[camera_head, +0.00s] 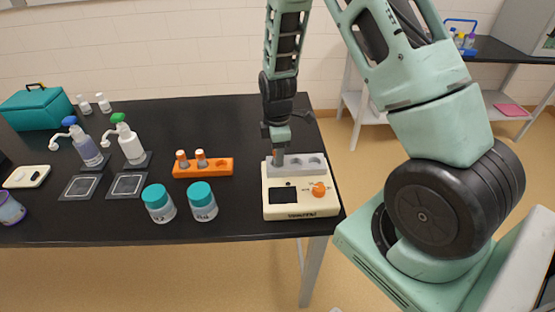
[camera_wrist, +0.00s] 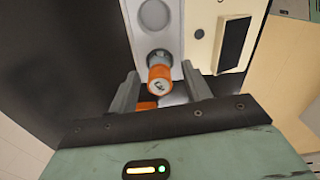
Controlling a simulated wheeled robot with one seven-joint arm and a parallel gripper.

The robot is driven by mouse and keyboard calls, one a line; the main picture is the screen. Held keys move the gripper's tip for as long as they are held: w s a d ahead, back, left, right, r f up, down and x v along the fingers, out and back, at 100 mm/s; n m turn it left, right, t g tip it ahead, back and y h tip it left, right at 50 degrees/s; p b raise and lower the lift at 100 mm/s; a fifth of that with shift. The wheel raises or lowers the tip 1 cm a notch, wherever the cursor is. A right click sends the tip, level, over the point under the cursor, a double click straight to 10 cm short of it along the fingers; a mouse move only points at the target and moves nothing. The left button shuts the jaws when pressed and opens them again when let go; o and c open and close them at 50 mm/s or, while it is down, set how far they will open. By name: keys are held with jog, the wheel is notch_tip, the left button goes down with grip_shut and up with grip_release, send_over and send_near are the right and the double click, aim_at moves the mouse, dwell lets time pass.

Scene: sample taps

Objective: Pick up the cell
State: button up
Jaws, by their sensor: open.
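The cell (camera_wrist: 159,80), a small vial with an orange cap, shows in the wrist view. It stands at the end well of the grey block (camera_wrist: 171,38) on a cream instrument. My gripper (camera_wrist: 160,69) is open, with one finger on each side of the cell; I cannot tell whether either finger touches it. In the head view my gripper (camera_head: 278,152) points down at the left end of the cream instrument (camera_head: 300,208), and the cell there is hidden behind it. The other wells of the block look empty.
An orange rack (camera_head: 203,172) with two orange-capped vials stands left of the instrument. Two teal-lidded jars (camera_head: 203,208) stand in front of the rack. The black table (camera_head: 235,125) behind the rack is clear.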

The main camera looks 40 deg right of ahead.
jog(key=c, duration=0.9)
jog(key=shift+r, duration=0.15)
jog(key=shift+c, duration=0.2)
